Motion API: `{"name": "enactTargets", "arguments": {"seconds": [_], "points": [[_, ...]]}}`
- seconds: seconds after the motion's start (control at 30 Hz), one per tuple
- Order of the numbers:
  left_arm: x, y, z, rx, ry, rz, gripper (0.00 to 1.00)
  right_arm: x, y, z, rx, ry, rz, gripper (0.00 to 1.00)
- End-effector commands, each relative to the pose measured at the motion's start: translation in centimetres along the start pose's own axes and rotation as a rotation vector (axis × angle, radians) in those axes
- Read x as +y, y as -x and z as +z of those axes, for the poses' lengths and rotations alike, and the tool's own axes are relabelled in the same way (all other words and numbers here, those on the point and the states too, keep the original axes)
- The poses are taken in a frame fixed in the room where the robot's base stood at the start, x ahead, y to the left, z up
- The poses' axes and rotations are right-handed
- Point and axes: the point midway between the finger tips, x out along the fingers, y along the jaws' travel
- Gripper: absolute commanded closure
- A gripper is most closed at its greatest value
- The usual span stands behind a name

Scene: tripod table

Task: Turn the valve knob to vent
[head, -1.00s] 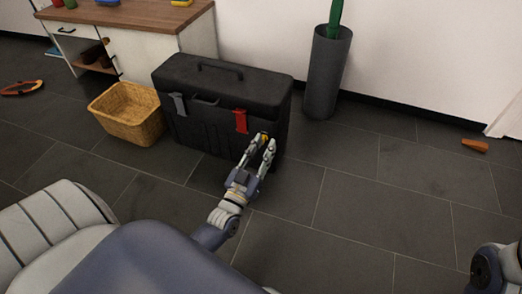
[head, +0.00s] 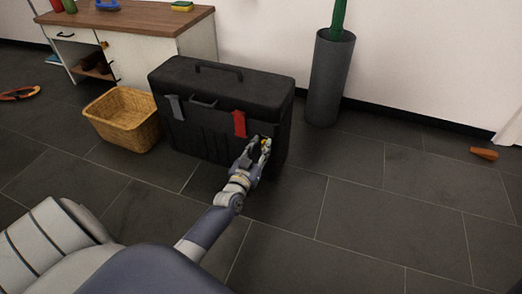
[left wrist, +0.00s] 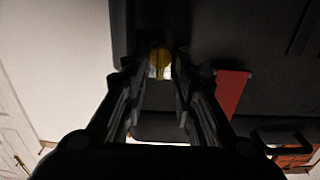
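The valve knob (head: 264,141) is small and yellow, on the front of a black case (head: 222,90), near its right end. It also shows in the left wrist view (left wrist: 159,60), between my fingertips. My left gripper (head: 259,146) is at the case front, with its fingers apart, one on each side of the knob. In the left wrist view my left gripper (left wrist: 157,72) shows gaps between the fingers and the knob; I cannot tell if a fingertip touches it. The knob's markings are too small to read. My right gripper is out of view.
A red latch (head: 239,124) and a grey latch (head: 175,107) hang on the case front. A wicker basket (head: 122,120) stands left of the case. A tall dark pot (head: 330,80) stands behind right, and an orange object (head: 484,153) lies on the floor.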

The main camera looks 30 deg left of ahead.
Motion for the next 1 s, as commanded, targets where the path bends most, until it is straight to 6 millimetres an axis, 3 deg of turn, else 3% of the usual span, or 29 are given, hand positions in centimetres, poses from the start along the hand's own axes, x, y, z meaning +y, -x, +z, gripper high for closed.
{"name": "enactTargets", "arguments": {"seconds": [0.4, 0.53, 1.0], "points": [[-0.04, -0.77, -0.06, 0.000, 0.000, 0.000, 0.73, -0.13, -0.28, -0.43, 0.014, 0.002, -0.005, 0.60], [-0.03, -0.75, -0.05, 0.000, 0.000, 0.000, 1.00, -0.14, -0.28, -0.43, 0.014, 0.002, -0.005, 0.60], [-0.10, -0.79, -0.17, 0.001, 0.039, -0.001, 1.00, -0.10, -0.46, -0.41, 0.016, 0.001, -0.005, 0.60]]}}
